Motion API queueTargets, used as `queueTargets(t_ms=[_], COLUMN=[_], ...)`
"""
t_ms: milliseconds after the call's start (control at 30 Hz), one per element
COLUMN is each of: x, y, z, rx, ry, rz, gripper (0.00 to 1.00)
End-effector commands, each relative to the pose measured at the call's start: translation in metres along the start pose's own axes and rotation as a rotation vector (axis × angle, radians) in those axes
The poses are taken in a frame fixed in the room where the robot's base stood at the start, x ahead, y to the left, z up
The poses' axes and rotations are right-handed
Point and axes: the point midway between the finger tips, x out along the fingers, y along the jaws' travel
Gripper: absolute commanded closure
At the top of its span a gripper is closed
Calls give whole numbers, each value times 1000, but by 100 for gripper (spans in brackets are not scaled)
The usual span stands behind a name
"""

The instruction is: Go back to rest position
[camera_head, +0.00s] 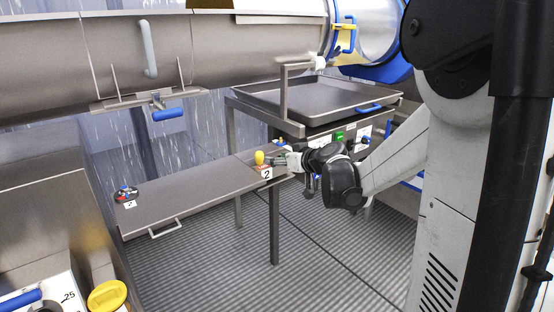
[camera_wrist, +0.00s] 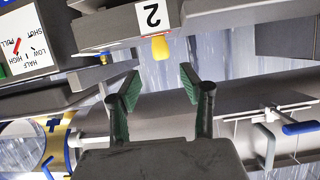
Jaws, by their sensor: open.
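My gripper (camera_head: 280,160) is at the right end of the long metal shelf, beside a yellow knob (camera_head: 259,157) on a red base above the label "2" (camera_head: 267,173). In the wrist view my gripper (camera_wrist: 158,84) is open, its two green finger pads apart with nothing between them. That view looks upside down. The yellow knob (camera_wrist: 160,47) shows just beyond the fingertips, and the label "2" (camera_wrist: 151,15) is above it. I cannot tell whether any finger touches the knob.
The metal shelf (camera_head: 190,188) has a second numbered control (camera_head: 125,193) at its left end. A large tray (camera_head: 320,96) on a frame stands behind my gripper. A steel drum (camera_head: 230,48) spans above. Ribbed floor (camera_head: 240,250) is open below the shelf.

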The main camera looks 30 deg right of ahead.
Motion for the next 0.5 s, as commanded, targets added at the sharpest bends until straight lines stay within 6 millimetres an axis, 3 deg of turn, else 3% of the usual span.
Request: queueTargets(t_ms=[367, 500], x=[0, -6], y=[0, -13], z=[0, -5], rx=[0, 3], ry=[0, -19], rz=[0, -10], gripper=[59, 59])
